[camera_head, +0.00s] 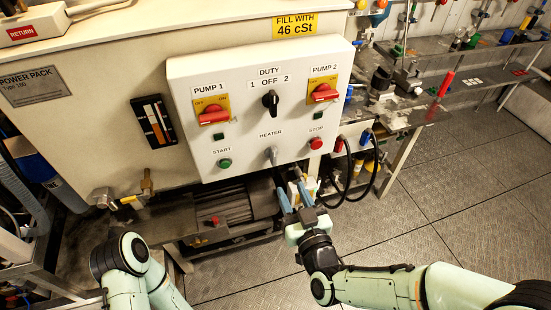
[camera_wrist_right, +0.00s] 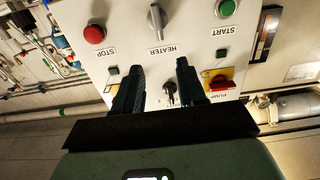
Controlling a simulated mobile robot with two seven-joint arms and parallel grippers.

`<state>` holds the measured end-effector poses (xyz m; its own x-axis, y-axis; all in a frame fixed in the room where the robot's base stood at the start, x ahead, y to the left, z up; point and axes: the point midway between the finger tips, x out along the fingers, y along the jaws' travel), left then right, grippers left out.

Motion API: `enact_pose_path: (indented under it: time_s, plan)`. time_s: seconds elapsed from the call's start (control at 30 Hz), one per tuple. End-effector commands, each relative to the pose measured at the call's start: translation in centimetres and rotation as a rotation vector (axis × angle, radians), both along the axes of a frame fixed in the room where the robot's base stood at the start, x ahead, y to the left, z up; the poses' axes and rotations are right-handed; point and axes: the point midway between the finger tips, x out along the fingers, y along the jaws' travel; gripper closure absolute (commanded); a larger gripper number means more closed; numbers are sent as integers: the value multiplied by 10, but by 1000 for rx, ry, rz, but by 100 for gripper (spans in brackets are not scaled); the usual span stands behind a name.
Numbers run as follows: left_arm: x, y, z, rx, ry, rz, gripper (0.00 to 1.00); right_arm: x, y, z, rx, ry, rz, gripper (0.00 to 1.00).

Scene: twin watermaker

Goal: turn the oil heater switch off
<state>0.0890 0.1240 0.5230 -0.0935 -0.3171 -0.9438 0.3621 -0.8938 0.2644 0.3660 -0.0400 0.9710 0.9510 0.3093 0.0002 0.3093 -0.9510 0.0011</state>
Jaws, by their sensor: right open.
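The oil heater switch (camera_head: 271,155) is a small grey knob below the HEATER label on the white control panel (camera_head: 240,150). In the right wrist view the panel appears upside down, and the heater switch (camera_wrist_right: 157,20) is a grey lever knob at the top. My right gripper (camera_head: 293,190) is open and empty, just below the panel's lower edge in the head view. Its dark fingers (camera_wrist_right: 160,66) stand apart from each other in the wrist view, with no contact with the switch visible. My left arm shows at the lower left, but its gripper is out of view.
Red pump switches (camera_head: 213,115) and (camera_head: 324,93), a black duty switch (camera_head: 270,100), a green start button (camera_head: 225,163) and a red stop button (camera_head: 316,143) surround the heater switch. A motor (camera_head: 222,208) sits below the panel. Open floor lies to the right.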

Motion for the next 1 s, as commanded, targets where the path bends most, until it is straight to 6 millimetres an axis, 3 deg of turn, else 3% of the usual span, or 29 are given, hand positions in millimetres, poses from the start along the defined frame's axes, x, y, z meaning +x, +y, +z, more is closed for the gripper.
enact_pose_path:
  time_s: [0.17, 0.63, 0.8, 1.0]
  plan:
    - [0, 0, 3, -1, 2, -1, 57, 18, 6, 3, 0, -4, -1, 60]
    - [-4, 0, 14, -2, 19, -4, 57, 107, 34, 2, 2, -2, -1, 60]
    - [-3, 0, 17, -3, 19, -4, 57, 122, 39, 1, 1, 0, 0, 60]
    - [-3, 0, 17, -3, 19, -4, 57, 126, 41, 1, 1, -1, -1, 60]
